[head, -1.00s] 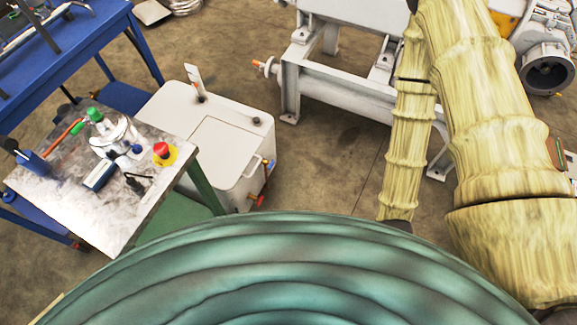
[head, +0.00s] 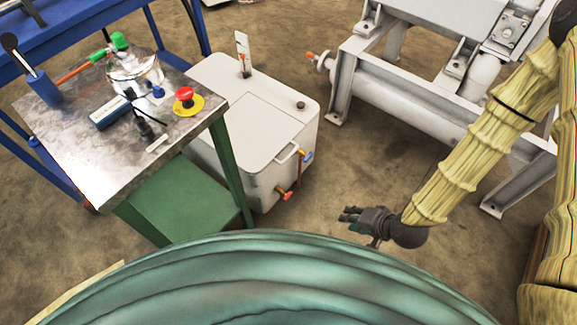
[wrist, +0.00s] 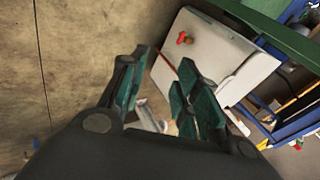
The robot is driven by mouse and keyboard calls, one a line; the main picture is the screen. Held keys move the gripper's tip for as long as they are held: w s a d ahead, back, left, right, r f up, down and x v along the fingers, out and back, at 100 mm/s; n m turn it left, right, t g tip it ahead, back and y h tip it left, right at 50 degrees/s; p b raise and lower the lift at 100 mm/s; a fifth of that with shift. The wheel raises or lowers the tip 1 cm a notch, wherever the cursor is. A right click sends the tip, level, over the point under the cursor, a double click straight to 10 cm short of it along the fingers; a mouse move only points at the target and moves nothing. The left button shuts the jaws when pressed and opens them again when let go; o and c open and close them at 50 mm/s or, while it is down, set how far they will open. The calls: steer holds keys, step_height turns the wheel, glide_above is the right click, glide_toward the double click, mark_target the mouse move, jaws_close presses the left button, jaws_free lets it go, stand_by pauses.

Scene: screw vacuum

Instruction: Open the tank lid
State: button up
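The white tank (head: 250,150) stands on the floor in the middle of the head view. Its lid, a rectangular panel (head: 240,125) on top, looks shut, and a handle (head: 288,153) is at its front right edge. My gripper (head: 350,218) is to the right of the tank and nearer to me, apart from it. In the wrist view my gripper (wrist: 158,85) has its fingers spread with a gap between them, empty. The tank's side (wrist: 205,50) shows beyond the fingers there.
A metal-topped cart (head: 100,160) with a red button (head: 184,94) and a glass vessel (head: 133,70) stands left of the tank. A white machine frame (head: 420,110) stands at the right. Bare floor (head: 320,185) lies between tank and gripper.

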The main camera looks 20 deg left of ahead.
steer(key=w+a+f+m+t+y+b, duration=0.1)
steer(key=w+a+f+y+b, duration=0.3)
steer(key=w+a+b, duration=0.6)
steer(key=y+b, duration=0.4)
steer(key=b, duration=0.8)
glide_toward(288, 156)
steer(key=shift+t, duration=0.3)
steer(key=shift+f+b+x, duration=0.2)
steer(key=shift+b+x, duration=1)
steer(key=shift+x, duration=1.35)
steer(key=shift+f+b+x, duration=0.15)
steer(key=shift+b+x, duration=1)
steer(key=shift+x, duration=1.45)
steer(key=shift+d, duration=0.1)
jaws_close()
